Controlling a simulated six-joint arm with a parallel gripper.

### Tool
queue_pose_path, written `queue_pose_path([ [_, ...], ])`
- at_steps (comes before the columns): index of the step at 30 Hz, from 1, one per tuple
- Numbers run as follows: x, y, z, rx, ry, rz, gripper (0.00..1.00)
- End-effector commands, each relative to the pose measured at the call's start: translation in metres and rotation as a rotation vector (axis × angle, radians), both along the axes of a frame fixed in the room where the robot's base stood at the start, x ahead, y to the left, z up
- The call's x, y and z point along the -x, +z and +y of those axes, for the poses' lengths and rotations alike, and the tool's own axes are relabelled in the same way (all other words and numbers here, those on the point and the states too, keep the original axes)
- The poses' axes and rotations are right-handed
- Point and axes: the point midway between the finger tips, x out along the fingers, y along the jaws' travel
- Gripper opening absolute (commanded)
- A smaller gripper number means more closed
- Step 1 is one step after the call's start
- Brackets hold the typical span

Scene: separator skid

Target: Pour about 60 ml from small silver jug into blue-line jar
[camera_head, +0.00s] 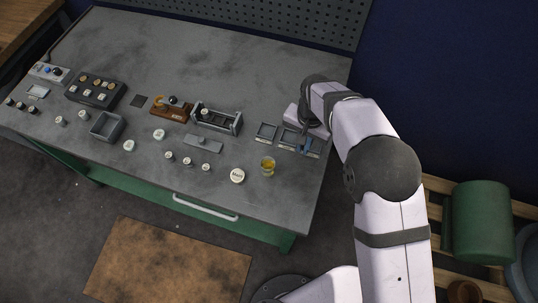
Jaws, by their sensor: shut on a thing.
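My gripper (308,124) is at the right end of the bench, above or beside a row of small square trays. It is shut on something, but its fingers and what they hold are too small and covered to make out. I cannot pick out the small silver jug. A small clear jar with yellow contents (268,166) stands near the front right edge, left of and nearer than my gripper. No blue line can be made out on it. Several small pale-topped jars (187,161) stand along the front, too small to tell apart.
Square trays (265,131) lie left of my gripper. A grey open rack (218,121), a brown wooden stand (171,108), a grey bin (107,126) and a dark box with knobs (95,90) stand further left. A round white labelled disc (237,175) lies near the front edge. The back is clear.

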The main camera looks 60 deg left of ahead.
Motion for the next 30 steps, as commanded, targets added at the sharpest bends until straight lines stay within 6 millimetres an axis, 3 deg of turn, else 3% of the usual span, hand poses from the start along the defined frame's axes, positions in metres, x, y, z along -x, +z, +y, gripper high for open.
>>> queue_pose_path([
  [1,0.018,0.000,0.009,0.000,0.022,0.000,0.00],
  [6,0.069,-0.005,0.031,-0.001,0.071,-0.001,0.00],
  [15,0.152,-0.013,0.053,-0.002,0.143,-0.001,0.00],
  [22,0.196,-0.017,0.058,-0.002,0.180,-0.001,0.00],
  [30,0.217,-0.019,0.059,-0.003,0.196,-0.001,0.00],
])
